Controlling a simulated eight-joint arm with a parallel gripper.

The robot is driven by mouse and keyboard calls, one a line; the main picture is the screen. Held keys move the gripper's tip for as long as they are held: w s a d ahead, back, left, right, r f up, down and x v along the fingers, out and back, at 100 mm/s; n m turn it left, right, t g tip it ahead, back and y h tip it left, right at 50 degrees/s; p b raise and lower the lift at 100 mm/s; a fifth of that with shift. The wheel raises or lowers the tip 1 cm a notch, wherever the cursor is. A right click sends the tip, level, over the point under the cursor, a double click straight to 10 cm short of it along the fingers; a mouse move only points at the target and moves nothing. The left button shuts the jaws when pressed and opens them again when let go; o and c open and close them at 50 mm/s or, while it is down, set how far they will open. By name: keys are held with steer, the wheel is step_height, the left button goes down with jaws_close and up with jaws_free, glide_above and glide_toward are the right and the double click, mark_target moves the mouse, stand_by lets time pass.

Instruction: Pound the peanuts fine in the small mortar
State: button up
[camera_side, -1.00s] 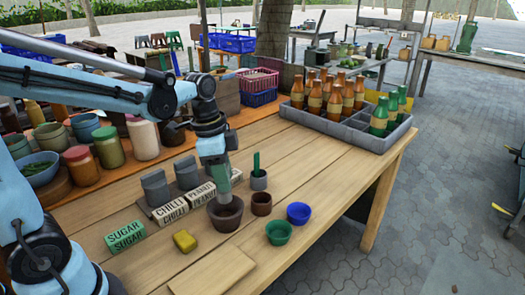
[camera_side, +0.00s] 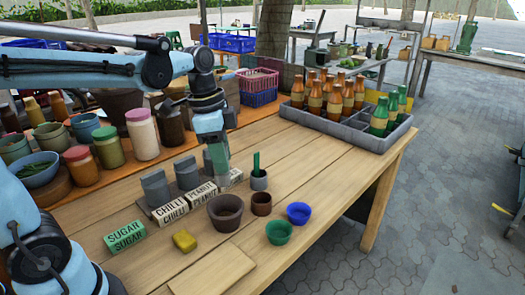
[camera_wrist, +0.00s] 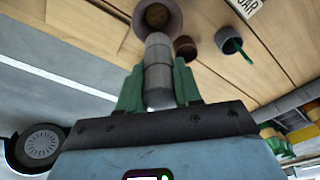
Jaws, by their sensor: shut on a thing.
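A brown clay mortar (camera_side: 226,222) stands upright on the wooden table in the side view. It also shows at the top of the wrist view (camera_wrist: 139,18), with brownish contents that are too small to tell apart. My gripper (camera_side: 217,157) is above and slightly left of the mortar in the side view, clear of its rim. In the wrist view my gripper (camera_wrist: 158,90) has its green fingers shut on a grey cylindrical pestle (camera_wrist: 158,68), which points toward the mortar. In the side view the pestle is mostly hidden by the fingers.
A small brown cup (camera_side: 261,205), a green bowl (camera_side: 279,233), a blue bowl (camera_side: 298,214) and a grey cup with a green stick (camera_side: 259,181) stand close by.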

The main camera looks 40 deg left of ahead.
glide_above(225, 197)
steer(key=s+d, duration=0.2)
steer(key=d, duration=0.1)
steer(key=shift+a+f, duration=0.1)
steer(key=shift+f, duration=4.4)
steer(key=shift+f, duration=0.15)
steer(key=shift+f, duration=0.95)
steer(key=shift+r, duration=1.05)
steer(key=shift+f, duration=0.15)
steer(key=shift+f, duration=0.9)
steer(key=shift+r, duration=0.15)
